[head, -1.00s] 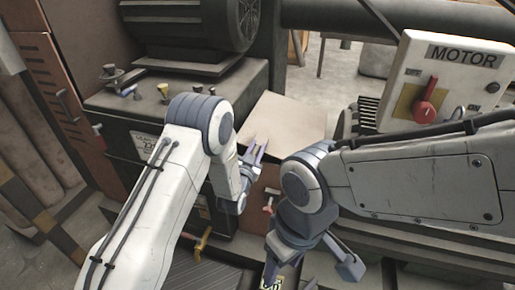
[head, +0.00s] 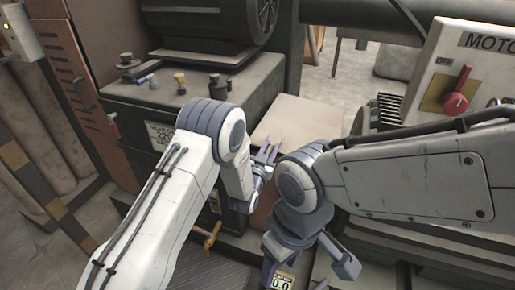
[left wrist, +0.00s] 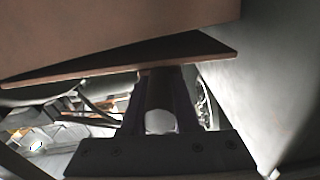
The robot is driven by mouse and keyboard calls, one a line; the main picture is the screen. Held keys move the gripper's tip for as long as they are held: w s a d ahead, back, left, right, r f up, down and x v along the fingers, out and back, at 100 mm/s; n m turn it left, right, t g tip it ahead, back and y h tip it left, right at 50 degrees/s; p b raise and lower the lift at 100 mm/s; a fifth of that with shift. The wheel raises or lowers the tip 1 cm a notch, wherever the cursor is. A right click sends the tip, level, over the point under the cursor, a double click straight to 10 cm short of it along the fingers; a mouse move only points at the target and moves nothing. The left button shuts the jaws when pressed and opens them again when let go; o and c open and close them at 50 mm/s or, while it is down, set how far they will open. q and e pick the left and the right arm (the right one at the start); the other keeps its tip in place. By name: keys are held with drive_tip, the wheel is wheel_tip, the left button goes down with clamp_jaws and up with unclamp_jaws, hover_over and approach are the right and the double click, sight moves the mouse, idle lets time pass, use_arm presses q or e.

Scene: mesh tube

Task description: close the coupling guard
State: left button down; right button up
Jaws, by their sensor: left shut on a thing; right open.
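The coupling guard appears to be the tan, flat-topped cover (head: 300,122) between the dark machine and the motor box. My left gripper (head: 268,152) is at the cover's near edge, with its fingers shut. In the left wrist view, the fingers (left wrist: 160,105) close around a dark bar-like part with a pale round end (left wrist: 160,122), probably the guard's handle, under a brown panel (left wrist: 120,25). My right gripper (head: 308,265) is open and empty, low in the picture to the right of the left one. The guard's lower front is hidden by my arms.
The motor box with a red knob (head: 457,104) stands at right. A dark machine with small knobs (head: 180,80) is at left.

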use_arm(q)
wheel_tip(320, 180, down, 3)
drive_tip(key=shift+r+b, duration=0.2)
drive_tip(key=shift+b, duration=0.45)
drive_tip(key=shift+a+f, duration=0.1)
drive_tip(key=shift+f, duration=0.15)
use_arm(e)
wheel_tip(320, 180, down, 2)
drive_tip(key=shift+a+f, duration=0.1)
drive_tip(key=shift+f, duration=0.05)
use_arm(q)
drive_tip(key=shift+f, duration=0.1)
drive_tip(key=c, duration=0.7)
unclamp_jaws()
drive_tip(key=shift+o, duration=0.2)
drive_tip(key=shift+s, duration=0.1)
drive_tip(key=v, duration=1)
drive_tip(key=shift+r, duration=0.3)
use_arm(e)
drive_tip(key=shift+r, duration=0.2)
